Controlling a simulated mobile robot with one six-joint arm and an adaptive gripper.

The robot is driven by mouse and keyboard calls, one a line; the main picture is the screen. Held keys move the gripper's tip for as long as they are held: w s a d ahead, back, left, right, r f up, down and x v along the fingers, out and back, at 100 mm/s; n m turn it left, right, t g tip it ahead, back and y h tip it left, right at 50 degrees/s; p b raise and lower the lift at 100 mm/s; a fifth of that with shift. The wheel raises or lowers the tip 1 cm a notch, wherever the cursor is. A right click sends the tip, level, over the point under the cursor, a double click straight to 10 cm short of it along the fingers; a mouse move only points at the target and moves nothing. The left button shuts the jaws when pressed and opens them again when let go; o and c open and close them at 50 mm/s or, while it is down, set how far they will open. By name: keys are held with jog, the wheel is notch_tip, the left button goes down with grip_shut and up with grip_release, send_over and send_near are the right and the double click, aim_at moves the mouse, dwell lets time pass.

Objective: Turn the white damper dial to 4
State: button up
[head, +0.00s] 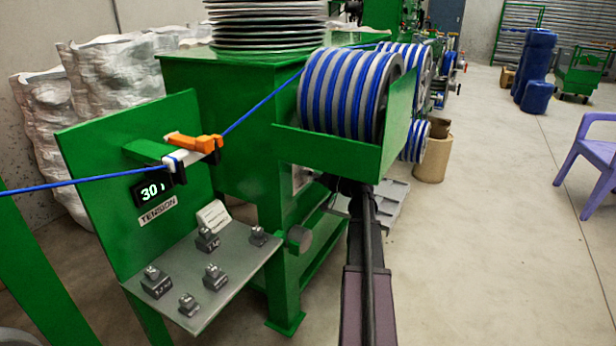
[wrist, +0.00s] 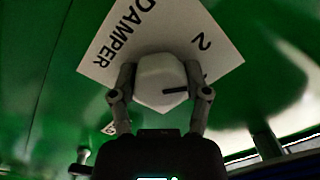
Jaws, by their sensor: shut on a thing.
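The white damper dial (wrist: 158,76) is a faceted knob in the wrist view, with a black pointer line aimed right in the picture, slightly upward. My gripper (wrist: 160,88) is shut on it, one finger on each side. Behind it is a white label plate (wrist: 118,62) reading DAMPER. A 2 shows on the plate above and right of the dial. Another mark beside the right finger is partly hidden; I see no 4. In the head view my arm reaches toward the green machine, and the gripper and dial are hidden there.
A green panel (head: 345,150) stands before the blue cable reel (head: 340,92). On the left are the cable (head: 265,107), a tension display (head: 152,189) reading about 30, and a shelf (head: 240,268) with several small weights. The floor at right is open before a purple chair (head: 590,165).

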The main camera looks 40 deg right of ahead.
jog(key=shift+w+m, duration=0.1)
jog(key=shift+m, duration=0.2)
jog(key=m, duration=0.4)
jog(key=shift+a, duration=0.1)
jog(key=m, duration=0.5)
jog(key=shift+r, duration=0.1)
dwell(0.3)
jog(key=o, duration=1.1)
jog(key=shift+o, duration=0.2)
